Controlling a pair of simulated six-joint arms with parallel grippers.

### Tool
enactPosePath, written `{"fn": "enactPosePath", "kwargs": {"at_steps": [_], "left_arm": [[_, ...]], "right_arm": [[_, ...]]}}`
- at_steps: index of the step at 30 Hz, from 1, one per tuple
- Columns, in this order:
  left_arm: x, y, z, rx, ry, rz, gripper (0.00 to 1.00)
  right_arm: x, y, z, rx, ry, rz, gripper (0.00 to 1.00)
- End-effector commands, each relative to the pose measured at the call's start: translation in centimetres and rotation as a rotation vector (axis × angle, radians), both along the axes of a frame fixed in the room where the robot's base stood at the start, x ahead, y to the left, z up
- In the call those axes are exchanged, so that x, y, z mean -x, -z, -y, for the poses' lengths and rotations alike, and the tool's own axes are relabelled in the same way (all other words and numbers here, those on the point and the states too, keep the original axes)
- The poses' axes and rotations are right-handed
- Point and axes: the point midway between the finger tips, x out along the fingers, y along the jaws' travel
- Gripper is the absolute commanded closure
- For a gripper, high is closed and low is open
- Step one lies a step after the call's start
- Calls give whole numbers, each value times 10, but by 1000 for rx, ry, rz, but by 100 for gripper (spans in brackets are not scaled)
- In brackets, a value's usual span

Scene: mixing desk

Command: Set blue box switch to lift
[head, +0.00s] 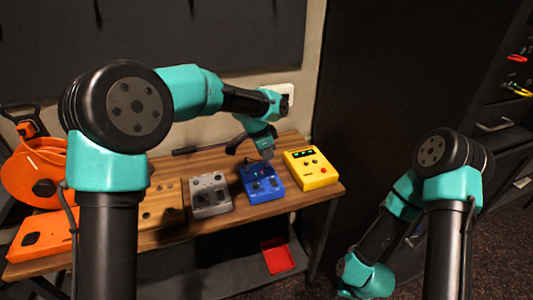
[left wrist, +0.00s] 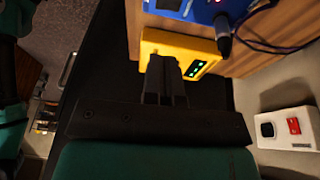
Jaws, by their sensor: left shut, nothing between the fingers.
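The blue box (head: 262,184) stands on the wooden table between a grey box and a yellow box. Dark controls and a small green light show on its top, but the switch setting and labels are too small to read. Part of the blue box (left wrist: 185,8) shows at the top edge of the left wrist view. My left gripper (head: 267,155) is over the back of the table near the blue box, apart from it as far as I can tell. In the left wrist view its fingers (left wrist: 165,72) are shut and empty, in front of the yellow box. My right gripper is out of view.
The yellow box (head: 311,168) is right of the blue box, the grey box (head: 210,195) left. A plug (left wrist: 223,38) with a cable is at the blue box. A red tray (head: 277,256) lies below.

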Motion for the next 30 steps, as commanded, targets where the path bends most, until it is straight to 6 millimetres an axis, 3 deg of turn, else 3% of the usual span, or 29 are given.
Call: {"fn": "enactPosePath", "kwargs": {"at_steps": [18,30], "left_arm": [[-1,97,21,-1,0,-3,100],[0,109,22,-1,0,-1,100]], "right_arm": [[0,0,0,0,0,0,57],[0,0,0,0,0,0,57]]}}
